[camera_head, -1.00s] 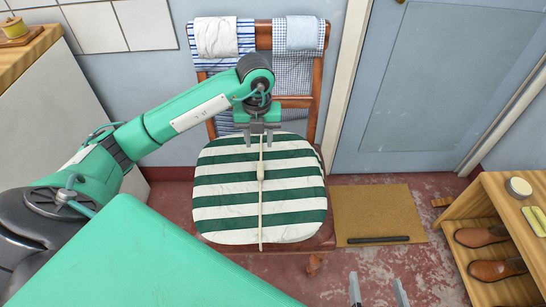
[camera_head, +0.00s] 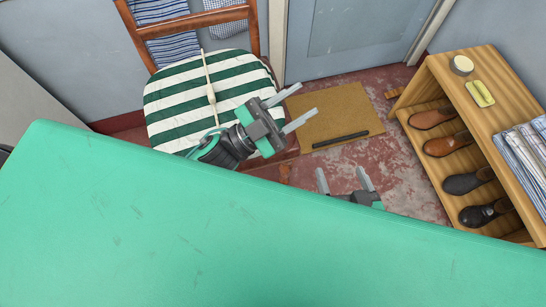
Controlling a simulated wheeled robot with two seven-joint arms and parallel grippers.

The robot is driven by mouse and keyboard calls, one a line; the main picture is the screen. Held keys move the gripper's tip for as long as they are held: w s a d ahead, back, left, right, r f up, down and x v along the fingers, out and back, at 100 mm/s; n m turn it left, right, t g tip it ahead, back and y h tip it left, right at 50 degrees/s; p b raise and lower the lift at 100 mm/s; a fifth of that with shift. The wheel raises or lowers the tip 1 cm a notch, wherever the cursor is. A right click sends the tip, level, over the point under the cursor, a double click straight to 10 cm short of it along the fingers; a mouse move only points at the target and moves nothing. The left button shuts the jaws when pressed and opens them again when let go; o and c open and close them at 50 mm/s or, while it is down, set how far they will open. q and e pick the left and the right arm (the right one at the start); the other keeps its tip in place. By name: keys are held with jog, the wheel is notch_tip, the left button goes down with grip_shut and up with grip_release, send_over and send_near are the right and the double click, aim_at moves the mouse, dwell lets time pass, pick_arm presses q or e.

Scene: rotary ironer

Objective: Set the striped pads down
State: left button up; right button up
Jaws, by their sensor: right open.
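A green-and-white striped pad (camera_head: 177,108) lies flat on the seat of the wooden chair (camera_head: 190,22). A pale tie cord with a knot (camera_head: 210,95) runs across its top. I cannot tell whether more than one pad lies there. My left gripper (camera_head: 306,103) is open and empty, its fingers pointing right, past the pad's right edge and above the floor mat's left side. Its wrist covers the pad's lower right part. My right gripper (camera_head: 342,172) is open and empty, lower down in front of the mat, fingers pointing up in the picture. Its arm is hidden.
A brown mat (camera_head: 345,103) with a dark bar (camera_head: 340,140) lies before the door (camera_head: 350,35). At right, a wooden shelf bench (camera_head: 478,72) holds shoes below, with a round tin (camera_head: 461,65), a yellow item (camera_head: 480,93) and folded striped cloths (camera_head: 525,155) on top.

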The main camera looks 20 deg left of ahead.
pick_arm(q)
jog(key=s+a+f+n+y, duration=0.1)
jog(key=s+f+n+y, duration=0.2)
jog(key=f+n+y, duration=0.3)
jog(key=s+a+f+n+y, duration=0.1)
jog(key=s+f+n+y, duration=0.1)
jog(key=f+n+y, duration=0.4)
notch_tip(320, 180, down, 3)
jog(key=shift+s+a+f+n+g, duration=0.2)
jog(key=shift+s+a+n+g, duration=0.2)
jog(key=shift+n, duration=0.5)
pick_arm(e)
jog(key=shift+s, duration=0.1)
